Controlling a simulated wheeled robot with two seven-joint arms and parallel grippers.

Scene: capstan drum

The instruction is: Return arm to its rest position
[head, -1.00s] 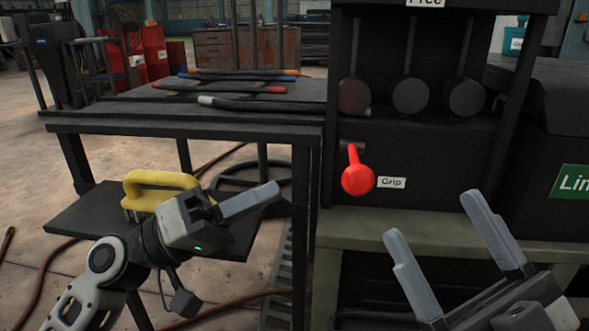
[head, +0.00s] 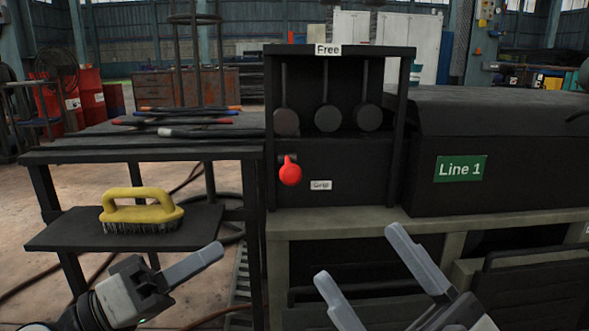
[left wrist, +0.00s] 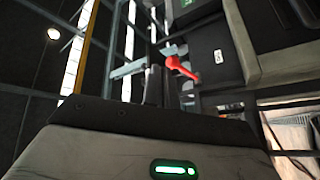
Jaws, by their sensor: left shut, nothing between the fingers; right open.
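My left gripper (head: 214,254) is shut and empty, low in front of the side shelf, to the right of and below the yellow brush (head: 142,205). Its fingers (left wrist: 153,86) show in the left wrist view. My right gripper (head: 357,254) is open and empty in front of the bench below the black cabinet (head: 350,180). The red-knobbed lever (head: 290,172) sticks out of the cabinet front beside the "Grip" label (head: 321,185). It also shows in the left wrist view (left wrist: 180,66). Neither gripper touches it.
Several bars with coloured ends (head: 190,121) lie on the dark table (head: 90,153) at left. Three round weights (head: 328,118) hang in the cabinet under the "Free" label (head: 328,50). A black housing marked "Line 1" (head: 461,168) stands at right on the bench (head: 430,220).

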